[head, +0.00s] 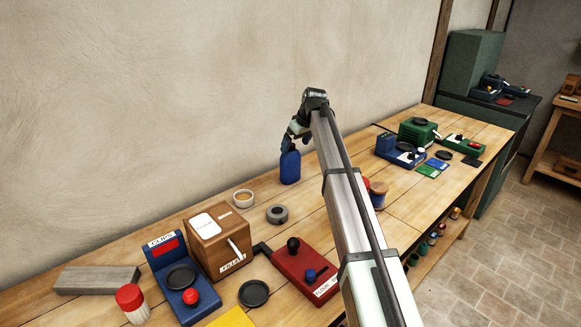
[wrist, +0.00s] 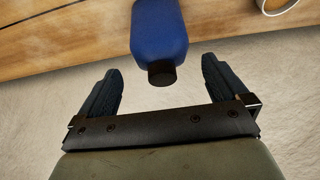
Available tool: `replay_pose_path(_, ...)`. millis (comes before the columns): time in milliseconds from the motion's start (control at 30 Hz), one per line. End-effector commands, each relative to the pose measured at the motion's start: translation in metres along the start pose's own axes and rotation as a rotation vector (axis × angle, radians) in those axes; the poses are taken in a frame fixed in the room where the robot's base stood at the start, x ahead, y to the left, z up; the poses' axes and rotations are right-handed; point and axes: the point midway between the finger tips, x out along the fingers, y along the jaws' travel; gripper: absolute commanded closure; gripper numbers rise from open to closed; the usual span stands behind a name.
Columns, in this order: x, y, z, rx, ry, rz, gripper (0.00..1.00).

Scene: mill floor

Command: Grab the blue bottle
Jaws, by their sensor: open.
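The blue bottle (head: 290,168) stands upright on the wooden bench near the wall in the head view. In the wrist view the blue bottle (wrist: 160,32) shows its dark cap pointing toward my gripper, lying between the lines of the two fingers. My gripper (wrist: 160,80) is open and empty, with one finger on each side of the cap and a gap on both sides. In the head view my gripper (head: 289,143) is at the top of the bottle, and its fingers partly hide the cap there.
A white bowl (head: 243,198) and a grey ring (head: 277,214) stand in front of the bottle. A wooden box (head: 218,243), a blue device (head: 172,275) and a red device (head: 304,268) are nearer. The plaster wall (head: 200,90) rises close behind the bottle.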

Motion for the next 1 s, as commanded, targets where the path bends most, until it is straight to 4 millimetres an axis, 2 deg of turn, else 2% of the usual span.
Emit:
replay_pose_path(100, 0.014, 0.000, 0.000, -0.001, -0.001, -0.001, 0.00)
replay_pose_path(367, 0.028, 0.000, -0.002, -0.001, -0.001, 0.000, 0.00)
replay_pose_path(700, 0.067, 0.000, -0.004, -0.001, -0.002, -0.001, 0.00)
replay_pose_path(933, 0.069, 0.000, -0.004, -0.001, 0.000, 0.000, 0.00)
replay_pose_path(1000, 0.069, 0.000, -0.004, -0.001, 0.000, 0.000, 0.06)
